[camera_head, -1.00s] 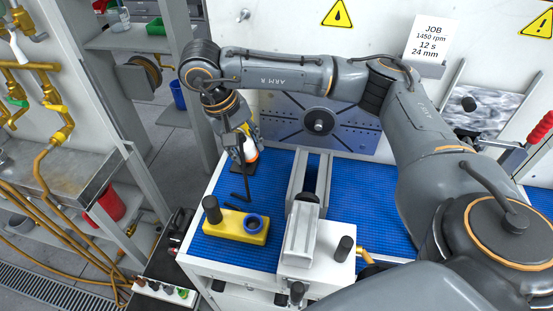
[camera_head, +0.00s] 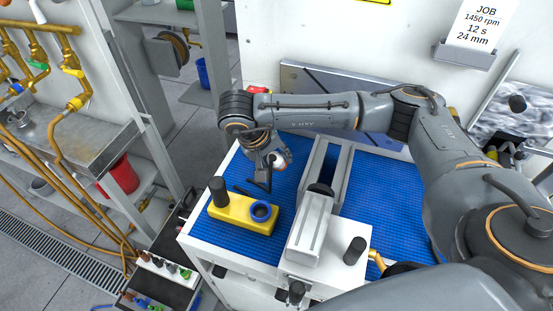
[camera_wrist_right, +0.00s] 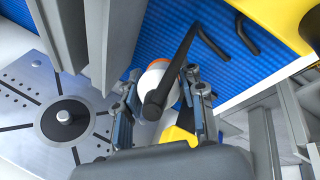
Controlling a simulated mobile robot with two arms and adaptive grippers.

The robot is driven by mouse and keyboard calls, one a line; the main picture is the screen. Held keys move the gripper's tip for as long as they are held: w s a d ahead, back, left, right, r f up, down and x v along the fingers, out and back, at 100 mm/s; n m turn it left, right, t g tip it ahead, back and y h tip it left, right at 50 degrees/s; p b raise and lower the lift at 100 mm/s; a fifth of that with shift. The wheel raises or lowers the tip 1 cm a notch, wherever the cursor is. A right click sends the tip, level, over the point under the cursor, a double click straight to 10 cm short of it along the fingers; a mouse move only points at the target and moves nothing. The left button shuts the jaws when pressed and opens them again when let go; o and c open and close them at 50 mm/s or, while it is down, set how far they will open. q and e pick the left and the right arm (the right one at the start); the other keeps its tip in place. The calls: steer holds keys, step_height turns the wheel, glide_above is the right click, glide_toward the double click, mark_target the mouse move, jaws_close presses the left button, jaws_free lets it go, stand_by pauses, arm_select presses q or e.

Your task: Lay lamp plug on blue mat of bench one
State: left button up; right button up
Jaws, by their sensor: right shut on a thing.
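My right gripper (camera_head: 266,165) is over the left part of the blue mat (camera_head: 395,205) on the bench, behind a yellow block. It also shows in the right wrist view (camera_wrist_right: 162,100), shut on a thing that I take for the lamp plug. A black bar (camera_wrist_right: 172,72) of it shows between the fingers. A white rounded part with an orange edge (camera_wrist_right: 158,80) sits right behind the bar; I cannot tell if they are joined. In the head view this white and orange part (camera_head: 281,160) shows beside the fingers, partly hidden. My left gripper is not in view.
The yellow block (camera_head: 238,213) with a black knob and blue ring stands on the mat. Black bent rods (camera_wrist_right: 211,42) lie near it. A grey rail and white machine (camera_head: 315,235) stand to its right. A plate with a round hub (camera_wrist_right: 68,125) stands behind the mat.

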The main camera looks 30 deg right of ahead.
steer(key=shift+f+b, duration=0.3)
steer(key=shift+f, duration=0.4)
steer(key=shift+f+b, duration=1.05)
steer(key=shift+f, duration=1.2)
steer(key=o, duration=1.4)
steer(key=v, duration=1.2)
steer(key=shift+r, duration=0.1)
